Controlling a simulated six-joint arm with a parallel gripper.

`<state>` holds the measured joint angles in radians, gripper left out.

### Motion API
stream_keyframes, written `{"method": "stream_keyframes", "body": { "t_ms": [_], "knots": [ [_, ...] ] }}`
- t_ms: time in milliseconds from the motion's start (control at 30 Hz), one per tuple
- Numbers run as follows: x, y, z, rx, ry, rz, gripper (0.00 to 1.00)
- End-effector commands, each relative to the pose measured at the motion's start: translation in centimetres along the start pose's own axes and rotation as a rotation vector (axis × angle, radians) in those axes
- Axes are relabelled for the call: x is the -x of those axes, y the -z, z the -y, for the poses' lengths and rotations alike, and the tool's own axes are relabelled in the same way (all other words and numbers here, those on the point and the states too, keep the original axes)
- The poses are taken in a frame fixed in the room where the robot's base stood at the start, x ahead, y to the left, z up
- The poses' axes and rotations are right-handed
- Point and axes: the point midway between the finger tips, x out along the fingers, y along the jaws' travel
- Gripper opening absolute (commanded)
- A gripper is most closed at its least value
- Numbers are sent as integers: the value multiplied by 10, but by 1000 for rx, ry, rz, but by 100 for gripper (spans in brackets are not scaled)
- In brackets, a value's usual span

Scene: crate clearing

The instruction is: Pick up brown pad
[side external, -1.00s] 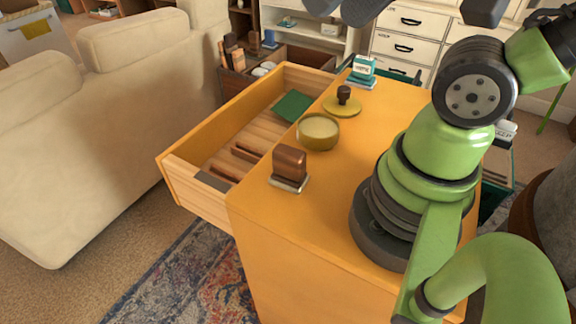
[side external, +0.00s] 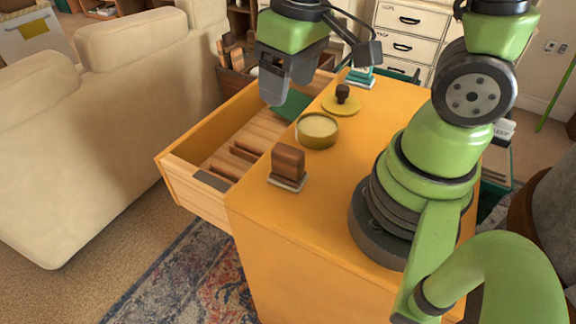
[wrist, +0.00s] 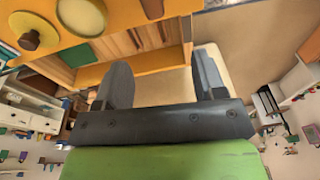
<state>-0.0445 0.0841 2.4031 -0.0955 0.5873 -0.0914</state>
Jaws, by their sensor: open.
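A brown block (side external: 288,163) stands on a thin grey base at the near left corner of the orange cabinet top. It shows partly at the top edge of the wrist view (wrist: 152,8). Flat brown pieces (side external: 222,170) lie in the open drawer; they also show in the wrist view (wrist: 128,42). I cannot tell for certain which of these is the brown pad. My gripper (side external: 285,88) is open and empty, above the far end of the drawer, apart from all of them. Its spread fingers show in the wrist view (wrist: 162,68).
The open drawer (side external: 172,187) juts left from the cabinet (side external: 345,190) and holds a green pad (side external: 293,104), partly hidden by my gripper. A round yellow pot (side external: 317,130), a yellow lid (side external: 342,103) with a brown knob and a teal item (side external: 360,77) stand on top. A sofa (side external: 90,150) is left.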

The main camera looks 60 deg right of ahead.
Motion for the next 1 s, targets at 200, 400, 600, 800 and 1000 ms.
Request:
{"method": "stream_keyframes", "body": {
  "t_ms": [200, 400, 600, 800, 1000],
  "knots": [
    [-44, -4, -3, 96, -30, 129, 64],
    [-64, -7, -4, 116, -34, 154, 64],
    [-89, -11, -5, 115, -34, 153, 64],
    [-100, -12, -6, 113, -34, 150, 64],
    [-123, -16, -10, 113, -34, 154, 64]
  ]
}}
